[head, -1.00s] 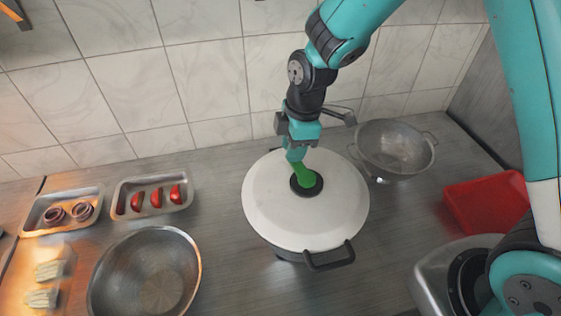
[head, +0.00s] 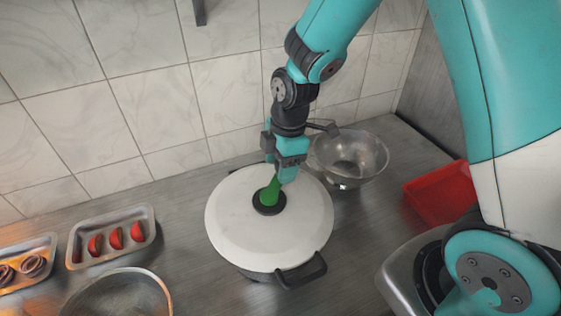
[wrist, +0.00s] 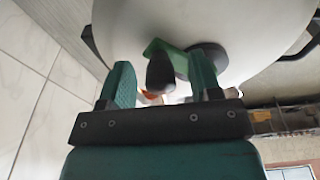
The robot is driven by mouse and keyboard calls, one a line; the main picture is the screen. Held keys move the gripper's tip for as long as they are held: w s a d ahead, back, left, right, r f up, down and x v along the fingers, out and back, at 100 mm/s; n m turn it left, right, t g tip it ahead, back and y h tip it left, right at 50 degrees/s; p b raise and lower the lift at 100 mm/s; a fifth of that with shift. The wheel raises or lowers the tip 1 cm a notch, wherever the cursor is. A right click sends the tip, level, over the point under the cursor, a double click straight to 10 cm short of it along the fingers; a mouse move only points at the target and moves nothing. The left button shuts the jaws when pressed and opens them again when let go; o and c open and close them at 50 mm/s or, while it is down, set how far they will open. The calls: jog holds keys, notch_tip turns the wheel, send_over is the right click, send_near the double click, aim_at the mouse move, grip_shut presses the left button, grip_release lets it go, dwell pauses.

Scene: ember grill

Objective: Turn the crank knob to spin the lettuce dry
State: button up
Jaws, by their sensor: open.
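The salad spinner (head: 235,222) stands on the counter with a round white lid. A green crank arm (head: 271,190) rises from the black hub at the lid's middle. My gripper (head: 284,177) points down at the crank's outer end, up and right of the hub in the head view. In the wrist view, the dark crank knob (wrist: 160,72) sits between my two spread teal fingers, with gaps on both sides. The green arm (wrist: 177,60) runs from it to the hub. The knob is hidden by my gripper in the head view. The lettuce is not visible.
A metal colander (head: 348,160) stands close behind and right of the spinner. A red bin (head: 437,196) is further right. At left are a tray of red wedges (head: 112,238), a tray of onion rings (head: 27,265) and a steel bowl (head: 118,292). The tiled wall is behind.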

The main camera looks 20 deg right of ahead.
jog(key=shift+r, duration=0.1)
notch_tip(320, 180, up, 17)
jog(key=d+b, duration=0.3)
jog(key=s+a+f+m+y+b, duration=0.1)
jog(key=s+a+f+m+b, duration=0.1)
jog(key=s, duration=0.7)
jog(key=s+a+f+m+y+b, duration=0.1)
jog(key=s+a+f+m+b, duration=0.2)
jog(key=s+m, duration=0.6)
notch_tip(320, 180, down, 4)
jog(key=a, duration=0.2)
jog(key=shift+s+a+r+b, duration=0.25)
jog(key=shift+s+a+b, duration=0.05)
jog(key=shift+b, duration=0.05)
